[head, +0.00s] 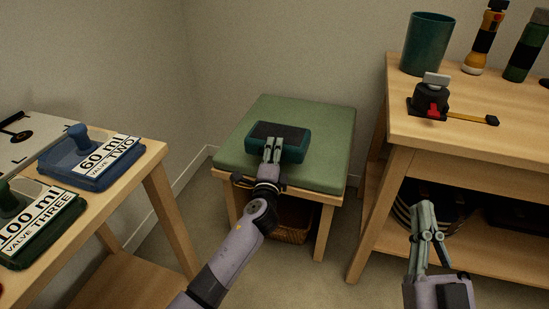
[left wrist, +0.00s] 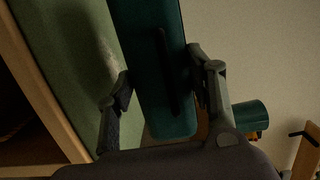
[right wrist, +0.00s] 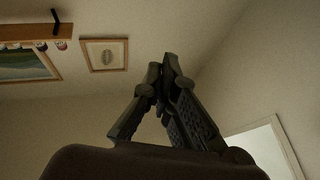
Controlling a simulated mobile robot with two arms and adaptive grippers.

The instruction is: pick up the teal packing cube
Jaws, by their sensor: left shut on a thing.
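The teal packing cube (head: 300,143) has a dark top panel and shows over the green cushion of a low wooden bench (head: 335,125). My left gripper (head: 272,150) is shut on its near side. In the left wrist view, the cube (left wrist: 150,40) lies between the two fingers, with a dark strip on its near face. Whether the cube touches the cushion or hangs just above it, I cannot tell. My right gripper (head: 430,215) is shut and empty, in front of the right-hand table, far from the cube. Its fingertips meet in the right wrist view (right wrist: 162,68).
A wooden table (head: 480,135) at right holds a teal bin (head: 427,43), flashlights (head: 484,38) and a tape measure (head: 432,100). A table at left holds a blue labelled valve block (head: 92,165) and a green one (head: 42,222). A wicker basket (head: 292,222) sits under the bench.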

